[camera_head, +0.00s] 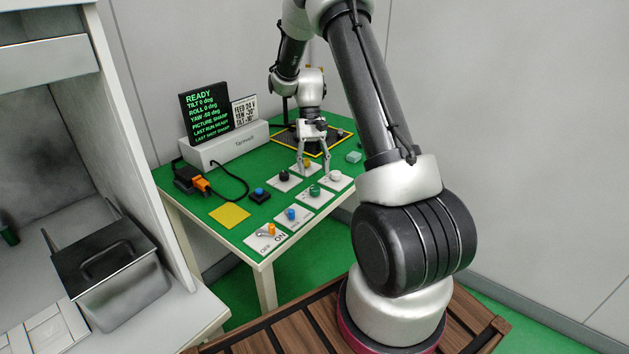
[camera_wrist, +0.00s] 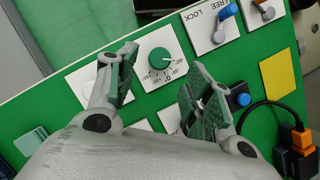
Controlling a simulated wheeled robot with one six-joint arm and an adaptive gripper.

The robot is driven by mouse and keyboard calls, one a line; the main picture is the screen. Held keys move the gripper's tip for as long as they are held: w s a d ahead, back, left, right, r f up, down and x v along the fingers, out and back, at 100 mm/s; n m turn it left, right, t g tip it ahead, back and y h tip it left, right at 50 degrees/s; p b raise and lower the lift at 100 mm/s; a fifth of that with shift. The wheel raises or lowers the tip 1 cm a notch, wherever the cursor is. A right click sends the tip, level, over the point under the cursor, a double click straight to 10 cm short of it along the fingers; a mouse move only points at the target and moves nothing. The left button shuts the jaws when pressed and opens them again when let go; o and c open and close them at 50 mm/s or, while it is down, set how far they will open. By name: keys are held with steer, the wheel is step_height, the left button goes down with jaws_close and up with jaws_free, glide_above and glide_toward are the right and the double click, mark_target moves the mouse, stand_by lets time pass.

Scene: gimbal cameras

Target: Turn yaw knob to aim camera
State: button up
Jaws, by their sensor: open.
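My gripper (camera_head: 313,172) is open and points down over the knob panels on the green table. In the wrist view its two fingers (camera_wrist: 158,78) are spread apart with nothing between them. A green dial knob (camera_wrist: 159,58) with a degree scale lies just beyond the fingers, apart from them. It also shows in the head view (camera_head: 315,190). A white knob (camera_head: 335,175), a yellow knob (camera_head: 306,163) and a black knob (camera_head: 284,175) sit nearby. I cannot read which knob is yaw. The display (camera_head: 205,112) reads READY, with tilt 0, roll 0 and a negative yaw.
A sign (camera_head: 244,110) stands beside the display. A blue lever (camera_head: 291,214), an orange lever (camera_head: 271,230), a blue button (camera_head: 259,194) and a yellow pad (camera_head: 230,215) occupy the table front. A cabled connector (camera_head: 193,181) lies at left. A metal bin (camera_head: 113,277) stands further left.

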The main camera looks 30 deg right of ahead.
steer(key=v, duration=0.6)
steer(key=shift+r, duration=0.1)
steer(key=s+a+r+n+t, duration=0.1)
steer(key=s+a+r+t, duration=0.1)
steer(key=s+r, duration=0.4)
steer(key=s+a+r+n+t+h, duration=0.1)
steer(key=s+r, duration=0.5)
steer(key=s, duration=0.7)
steer(key=s+a+r+n+t, duration=0.2)
steer(key=s+r+t, duration=0.3)
steer(key=s, duration=0.4)
steer(key=shift+s+a+r+t+h, duration=0.3)
steer(key=shift+a+r, duration=0.3)
steer(key=shift+a, duration=0.3)
stand_by(2.9)
